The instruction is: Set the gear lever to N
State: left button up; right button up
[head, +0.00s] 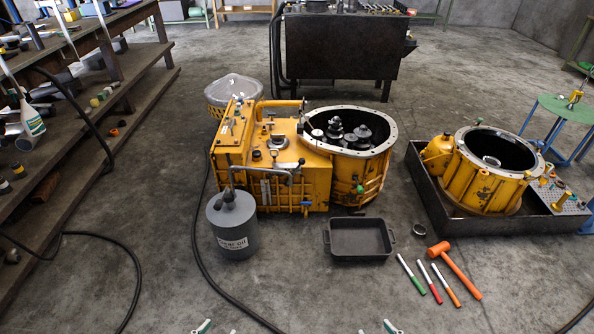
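The yellow transmission housing (303,184) stands on the floor in the middle of the head view. A grey lever (288,165) lies across its top near the centre, beside a small round fitting. A grey bent pipe (262,172) runs along its front edge. Lettering for the gear positions is too small to read, so I cannot tell the lever's setting. My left gripper (217,330) and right gripper (377,331) show only their fingertips at the bottom edge. The tips look spread and empty, well short of the housing.
A grey gear oil can (232,225) stands before the housing's left side. A black tray (357,254), several markers and an orange mallet (456,270) lie in front. A yellow bell housing (487,172) sits in a dark bin at right. A black hose crosses the floor.

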aim_at(302, 161)
jog(key=i+l+u, duration=0.55)
jog(key=i+l, duration=0.15)
jog(key=l, duration=0.2)
jog(key=i+l+u, duration=0.2)
jog(key=l, duration=0.15)
jog(key=i+l+u, duration=0.2)
jog(key=l, duration=0.15)
jog(key=i+l+u, duration=0.2)
jog(key=l, duration=0.2)
jog(key=k, duration=0.1)
